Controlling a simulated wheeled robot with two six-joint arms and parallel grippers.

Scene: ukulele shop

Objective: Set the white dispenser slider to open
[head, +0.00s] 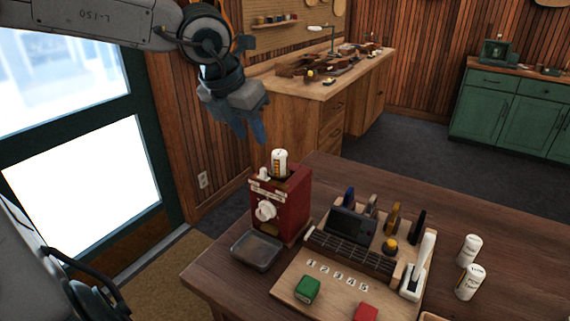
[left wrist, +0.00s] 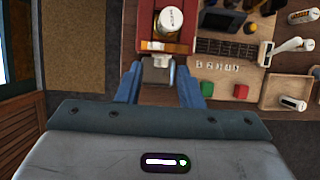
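The red dispenser (head: 293,208) stands upright at the table's left end, a white bottle (head: 279,163) on its top. A small white piece (head: 264,174) sits at its upper front and a round white knob (head: 265,211) is on its front face. I cannot tell which is the slider, or its setting. My left gripper (head: 250,132) is open and empty, above and apart from the dispenser. In the left wrist view, the dispenser (left wrist: 181,47) is beyond the spread blue fingertips (left wrist: 158,70). My right gripper is not in view.
A metal tray (head: 257,251) lies before the dispenser. A wooden board (head: 330,302) with green (head: 308,289) and red (head: 365,312) blocks, a fretboard piece (head: 350,253) and a white-handled tool (head: 420,265) are to the right. White bottles (head: 469,250) stand farther right. A glazed door (head: 85,180) is at left.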

